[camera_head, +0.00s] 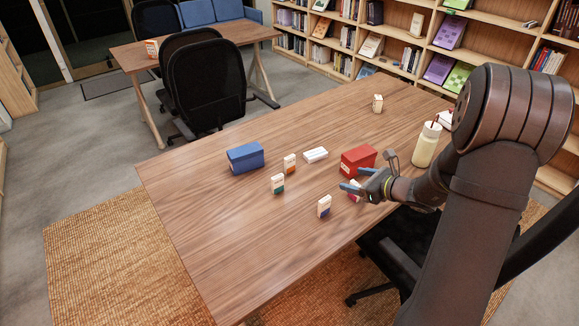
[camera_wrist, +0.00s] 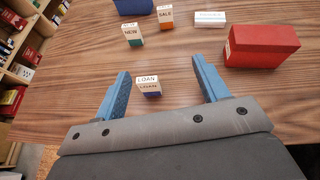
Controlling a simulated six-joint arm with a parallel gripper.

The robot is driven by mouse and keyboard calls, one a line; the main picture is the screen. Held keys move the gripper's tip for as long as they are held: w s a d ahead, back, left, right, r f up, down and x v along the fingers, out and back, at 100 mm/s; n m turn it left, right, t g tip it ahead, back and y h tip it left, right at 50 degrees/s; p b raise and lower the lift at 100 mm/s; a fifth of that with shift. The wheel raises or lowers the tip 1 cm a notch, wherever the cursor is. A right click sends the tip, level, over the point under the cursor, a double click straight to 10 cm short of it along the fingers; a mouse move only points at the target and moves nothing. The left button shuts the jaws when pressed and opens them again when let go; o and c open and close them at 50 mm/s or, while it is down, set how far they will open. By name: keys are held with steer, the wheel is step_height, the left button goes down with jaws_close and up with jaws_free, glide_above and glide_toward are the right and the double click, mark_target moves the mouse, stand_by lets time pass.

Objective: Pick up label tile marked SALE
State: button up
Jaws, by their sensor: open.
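The SALE tile (camera_wrist: 166,16) is an upright white block with an orange lower part, at the top of the wrist view. In the head view it appears as the orange-and-white tile (camera_head: 289,163) beside the blue box. The NEW tile (camera_wrist: 132,35), with a green base, stands near it. The LOAN tile (camera_wrist: 148,87), with a blue base, shows between my blue fingers in the wrist view. My gripper (camera_head: 349,184) is open and empty, low near the red box in the head view, apart from the SALE tile; it also shows in the wrist view (camera_wrist: 159,67).
A red box (camera_head: 358,160), blue box (camera_head: 245,157) and white block (camera_head: 315,154) stand on the wooden table (camera_head: 220,220). A magenta-and-white tile (camera_head: 355,194) is partly hidden by my gripper. The table's left front is clear.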

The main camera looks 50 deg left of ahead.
steer(key=s+a+n+g+h, duration=0.1)
steer(key=a+n+g+h, duration=0.2)
steer(key=a+n, duration=0.7)
steer(key=n+t+h, duration=0.4)
steer(key=n+h, duration=0.2)
steer(key=n, duration=1.8)
glide_toward(291, 157)
steer(key=x, duration=0.6)
steer(key=shift+w+f, duration=0.3)
steer(key=shift+f, duration=0.1)
steer(key=shift+s+x, duration=0.2)
steer(key=shift+x, duration=1.1)
steer(key=shift+s+x, duration=0.2)
steer(key=shift+x, duration=1.15)
steer(key=shift+a, duration=0.1)
steer(key=c, duration=1.1)
